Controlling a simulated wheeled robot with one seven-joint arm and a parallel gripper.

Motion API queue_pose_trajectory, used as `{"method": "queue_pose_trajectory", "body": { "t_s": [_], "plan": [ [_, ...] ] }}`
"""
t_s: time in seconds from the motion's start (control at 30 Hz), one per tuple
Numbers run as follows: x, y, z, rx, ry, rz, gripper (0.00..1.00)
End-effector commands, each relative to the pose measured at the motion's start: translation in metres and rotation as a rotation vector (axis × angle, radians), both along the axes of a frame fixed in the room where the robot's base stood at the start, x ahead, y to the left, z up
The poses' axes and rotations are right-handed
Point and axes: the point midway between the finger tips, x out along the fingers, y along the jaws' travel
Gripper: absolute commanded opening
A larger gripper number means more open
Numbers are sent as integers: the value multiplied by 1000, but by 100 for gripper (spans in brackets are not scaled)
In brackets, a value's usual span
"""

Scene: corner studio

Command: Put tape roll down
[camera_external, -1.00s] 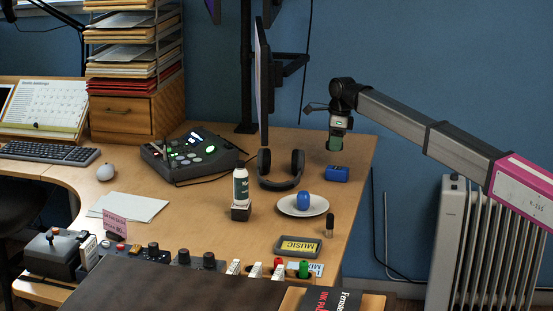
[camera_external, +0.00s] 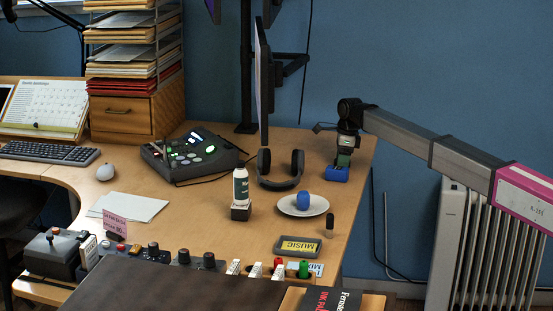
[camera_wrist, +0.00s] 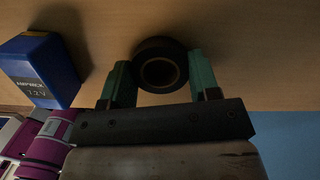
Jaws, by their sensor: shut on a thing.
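The tape roll (camera_wrist: 160,66), dark with a brown core, sits between the two green fingers of my gripper (camera_wrist: 160,80) in the wrist view. My gripper is shut on it. In the external view my gripper (camera_external: 343,163) is low over the back right part of the desk (camera_external: 345,205), just behind a blue battery pack. The roll itself cannot be made out there. Whether it touches the desk top I cannot tell.
The blue battery pack (camera_external: 335,174) stands close to my gripper and shows at left in the wrist view (camera_wrist: 40,70). Headphones (camera_external: 281,183) and a white plate (camera_external: 289,207) with a blue object (camera_external: 303,201) lie to the left. The desk's right edge is near.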

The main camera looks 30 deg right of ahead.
Motion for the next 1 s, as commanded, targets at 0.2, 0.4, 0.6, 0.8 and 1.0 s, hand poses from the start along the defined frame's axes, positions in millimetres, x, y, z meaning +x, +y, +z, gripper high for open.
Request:
{"method": "queue_pose_trajectory", "body": {
  "t_s": [0.2, 0.4, 0.6, 0.8, 1.0],
  "plan": [
    [0, 0, 0, -1, -1, 0, 33],
    [0, 0, -2, -1, -1, 0, 82],
    [0, 0, -2, -1, -1, 0, 82],
    [0, 0, 7, 0, -2, 0, 82],
    [-2, -4, 40, 0, -2, 0, 82]
  ]
}}
